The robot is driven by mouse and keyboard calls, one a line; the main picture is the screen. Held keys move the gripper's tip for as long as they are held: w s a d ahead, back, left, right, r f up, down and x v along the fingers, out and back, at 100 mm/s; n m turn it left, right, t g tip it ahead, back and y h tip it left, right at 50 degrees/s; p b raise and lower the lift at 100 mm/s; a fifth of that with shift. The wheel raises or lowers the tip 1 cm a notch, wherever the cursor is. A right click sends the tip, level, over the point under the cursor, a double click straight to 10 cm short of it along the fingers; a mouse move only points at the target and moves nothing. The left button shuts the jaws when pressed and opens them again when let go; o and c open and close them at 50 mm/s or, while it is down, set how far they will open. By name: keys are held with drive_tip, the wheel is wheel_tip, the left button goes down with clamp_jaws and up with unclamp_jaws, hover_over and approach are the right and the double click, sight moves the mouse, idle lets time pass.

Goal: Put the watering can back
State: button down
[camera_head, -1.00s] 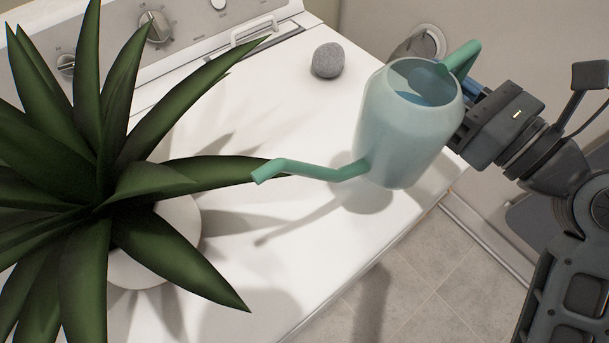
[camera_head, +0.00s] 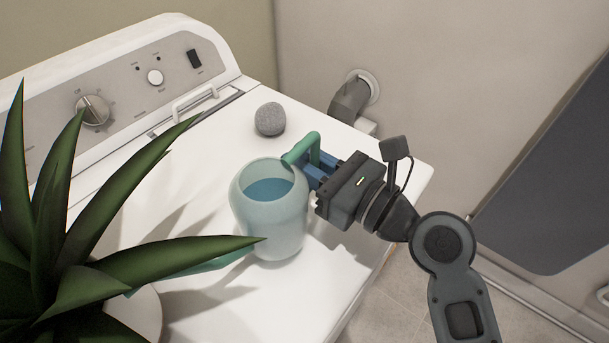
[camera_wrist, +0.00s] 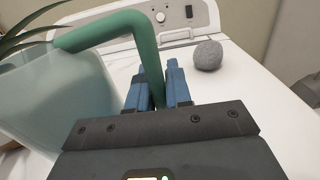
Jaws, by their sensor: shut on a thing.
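The watering can (camera_head: 270,215) is pale teal and translucent, with a green handle and spout and blue water showing inside. It is upright over the white machine top, right of the plant; I cannot tell whether its base touches the surface. Its spout points left and runs partly behind a plant leaf. My gripper (camera_head: 312,168) is at the can's right side, shut on the green handle. In the wrist view the blue fingers (camera_wrist: 158,88) stand on both sides of the handle (camera_wrist: 148,62), and the can body (camera_wrist: 60,100) is at the left.
A potted spiky plant (camera_head: 75,255) stands at the left of the white machine top (camera_head: 190,310). A grey stone-like ball (camera_head: 270,119) lies near the control panel (camera_head: 130,85). A grey duct (camera_head: 350,98) meets the wall behind. Clear surface lies around the can's right side.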

drive_tip(key=shift+f+b, duration=0.3)
drive_tip(key=shift+f, duration=1.6)
drive_tip(key=shift+f, duration=0.1)
drive_tip(key=c, duration=1)
unclamp_jaws()
drive_tip(key=shift+c, duration=0.2)
drive_tip(key=b+v, duration=0.1)
drive_tip(key=v, duration=1.1)
drive_tip(key=shift+b, duration=0.3)
